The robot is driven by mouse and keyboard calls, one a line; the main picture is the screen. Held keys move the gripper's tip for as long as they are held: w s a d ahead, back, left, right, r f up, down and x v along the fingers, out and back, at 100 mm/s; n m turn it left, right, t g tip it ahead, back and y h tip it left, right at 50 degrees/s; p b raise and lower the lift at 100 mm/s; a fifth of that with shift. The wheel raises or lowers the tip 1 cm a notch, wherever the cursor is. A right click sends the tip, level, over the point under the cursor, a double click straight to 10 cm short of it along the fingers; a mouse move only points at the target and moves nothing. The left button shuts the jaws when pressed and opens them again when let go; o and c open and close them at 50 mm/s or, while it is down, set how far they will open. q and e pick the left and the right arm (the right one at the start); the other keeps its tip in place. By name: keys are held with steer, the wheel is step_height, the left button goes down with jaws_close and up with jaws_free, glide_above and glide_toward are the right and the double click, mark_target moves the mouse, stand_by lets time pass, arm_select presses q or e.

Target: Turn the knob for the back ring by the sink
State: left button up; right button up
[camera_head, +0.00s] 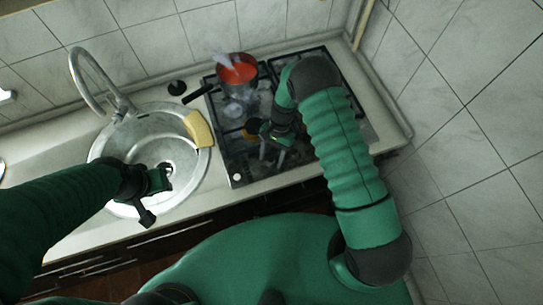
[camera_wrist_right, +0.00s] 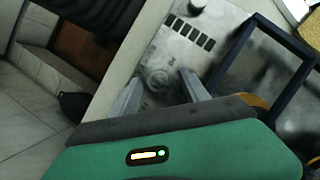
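My right gripper (camera_head: 271,156) is over the front part of the gas hob (camera_head: 224,134), pointing down. In the right wrist view its two fingers (camera_wrist_right: 160,75) are apart, with a round grey knob (camera_wrist_right: 158,80) showing between them on the metal control panel; I cannot tell whether they touch it. Another knob (camera_wrist_right: 198,5) is farther along the panel, past a row of dark slots. A pot (camera_head: 238,72) with red contents and steam stands on the back ring by the sink. My left gripper (camera_head: 155,196) hangs over the sink's front edge; its finger gap is unclear.
The round sink (camera_head: 104,150) with its tap (camera_head: 92,75) is left of the hob. A yellow sponge (camera_head: 198,129) lies at its right rim. A small dark object (camera_head: 176,87) stands behind on the counter. The tiled wall closes the right side.

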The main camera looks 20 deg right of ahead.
steer(key=b+v, duration=0.4)
steer(key=v, duration=1.2)
steer(key=shift+r, duration=0.35)
steer(key=shift+d, duration=0.1)
steer(key=s+d+f+n+t+h+b, duration=0.1)
steer(key=s+n+t+b, duration=0.5)
steer(key=s, duration=0.8)
steer(key=d+n+h, duration=0.1)
steer(key=n+h, duration=0.1)
steer(key=shift+s+n, duration=0.15)
steer(key=shift+n, duration=0.25)
steer(key=shift+s, duration=0.2)
steer(key=shift+w, duration=0.1)
